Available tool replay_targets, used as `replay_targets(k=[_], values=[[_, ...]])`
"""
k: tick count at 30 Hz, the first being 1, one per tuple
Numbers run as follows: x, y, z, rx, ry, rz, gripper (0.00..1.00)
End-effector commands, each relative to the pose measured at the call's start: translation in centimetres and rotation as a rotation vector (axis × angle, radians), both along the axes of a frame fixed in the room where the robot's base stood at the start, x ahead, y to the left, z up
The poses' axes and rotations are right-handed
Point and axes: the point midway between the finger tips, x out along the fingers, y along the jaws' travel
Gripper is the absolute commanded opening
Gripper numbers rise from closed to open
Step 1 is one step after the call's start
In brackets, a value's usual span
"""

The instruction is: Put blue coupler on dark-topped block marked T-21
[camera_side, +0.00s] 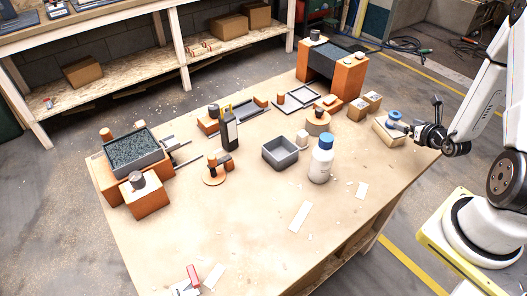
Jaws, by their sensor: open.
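A small blue round piece (394,115), which looks like the blue coupler, sits on a light wooden block (388,132) at the right side of the table. My gripper (408,127) is open at the right of this piece, close to it. I cannot tell whether the fingers touch it or reach around it. Two orange block groups have dark tops: one at the back right (333,62) and one at the left (135,150). No T-21 marking is readable at this size, so I cannot tell which block carries it.
A white bottle with a blue cap (321,164) and a grey open bin (280,152) stand mid-table. A dark bottle (229,133) stands behind them. Two small boxes (365,105) lie left of the wooden block. The front middle of the table is mostly clear.

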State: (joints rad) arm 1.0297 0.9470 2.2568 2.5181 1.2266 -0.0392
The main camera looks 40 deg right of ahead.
Motion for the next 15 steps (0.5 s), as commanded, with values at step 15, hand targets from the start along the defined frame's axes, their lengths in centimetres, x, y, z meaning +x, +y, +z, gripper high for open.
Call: replay_targets(k=[15], values=[[4.4, 8.3, 2.7, -0.04, 0.053, 0.441, 0.94]])
